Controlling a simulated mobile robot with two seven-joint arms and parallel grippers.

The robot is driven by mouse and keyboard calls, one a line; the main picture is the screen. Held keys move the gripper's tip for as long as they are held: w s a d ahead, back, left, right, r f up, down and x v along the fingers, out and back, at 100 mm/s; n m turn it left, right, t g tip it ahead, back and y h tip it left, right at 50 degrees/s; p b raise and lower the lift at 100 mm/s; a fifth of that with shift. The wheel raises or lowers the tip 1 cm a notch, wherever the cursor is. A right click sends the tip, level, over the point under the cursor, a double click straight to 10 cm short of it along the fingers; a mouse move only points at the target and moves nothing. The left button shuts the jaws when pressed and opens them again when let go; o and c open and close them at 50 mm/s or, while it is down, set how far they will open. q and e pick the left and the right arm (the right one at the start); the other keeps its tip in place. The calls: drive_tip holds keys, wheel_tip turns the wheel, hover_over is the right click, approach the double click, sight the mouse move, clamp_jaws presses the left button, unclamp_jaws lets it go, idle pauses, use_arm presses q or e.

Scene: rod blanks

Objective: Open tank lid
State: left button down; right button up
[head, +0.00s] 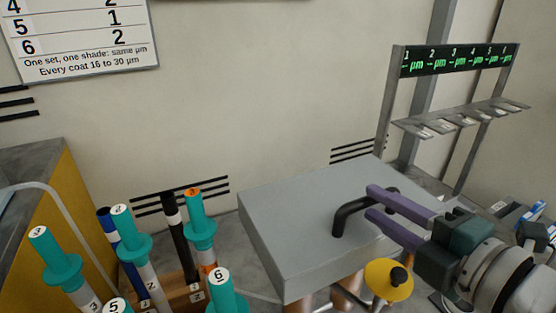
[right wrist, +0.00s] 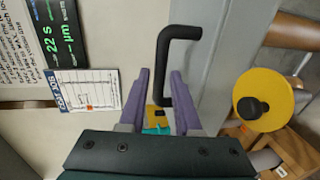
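The tank lid (head: 290,220) is a broad grey slab in the lower middle of the head view; it appears closed, though the tank under it is mostly hidden. A black bar handle (head: 350,215) stands on its right part. My right gripper (head: 370,202) has purple fingers and reaches in from the right at the handle. In the right wrist view the handle (right wrist: 165,65) runs down between the two spread fingers (right wrist: 160,75), with gaps on both sides. The lid (right wrist: 222,70) is the grey surface beside it. My left gripper is not in view.
A yellow disc with a black knob (head: 388,279) is just below my right gripper. Teal-collared rods (head: 201,230) stand in a wooden rack (head: 180,295) at the left. A gauge stand with a display (head: 460,58) rises behind at the right.

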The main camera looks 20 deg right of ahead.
sight(354, 192)
drive_tip(key=b+x, duration=0.1)
drive_tip(key=x, duration=0.4)
drive_tip(key=shift+w+f, duration=0.1)
drive_tip(key=shift+w, duration=0.25)
clamp_jaws()
idle(1.1)
